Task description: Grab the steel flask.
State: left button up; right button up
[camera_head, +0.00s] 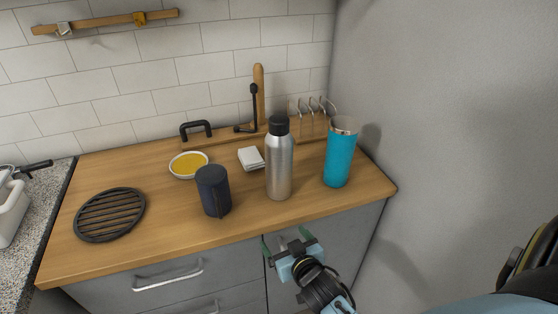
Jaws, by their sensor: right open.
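The steel flask (279,167) is a silver bottle with a black cap, standing upright on the wooden counter between a dark mug and a blue tumbler. My right gripper (287,243) is open and empty at the counter's front edge, below and in front of the flask, apart from it. Its fingers point up toward the counter. My left gripper does not show.
The dark blue mug (213,191) stands left of the flask and the blue tumbler (341,155) stands right of it. A folded white cloth (251,158), a yellow-filled bowl (188,164) and a black trivet (110,214) lie farther left. A grey wall (450,130) bounds the right.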

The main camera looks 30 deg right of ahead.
aim_at(284, 159)
jog(key=w+d+r+m+t+h+p, duration=0.1)
jog(key=d+r+t, duration=0.1)
jog(key=r, duration=0.6)
jog(key=w+d+r+t+h+p, duration=0.1)
jog(key=r, duration=0.8)
jog(key=x, duration=0.6)
jog(key=shift+w+d+r, duration=0.2)
jog(key=shift+d+r, duration=0.05)
jog(key=shift+d, duration=0.05)
jog(key=x, duration=0.3)
jog(key=p+x, duration=0.1)
jog(key=x, duration=0.1)
jog(key=shift+d+r, duration=0.2)
jog(key=shift+d, duration=0.15)
jog(key=shift+w+d, duration=0.1)
jog(key=shift+w, duration=0.45)
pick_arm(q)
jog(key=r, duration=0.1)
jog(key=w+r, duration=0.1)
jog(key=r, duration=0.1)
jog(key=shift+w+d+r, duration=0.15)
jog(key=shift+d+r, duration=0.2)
pick_arm(e)
jog(key=shift+c, duration=0.4)
jog(key=c, duration=1.2)
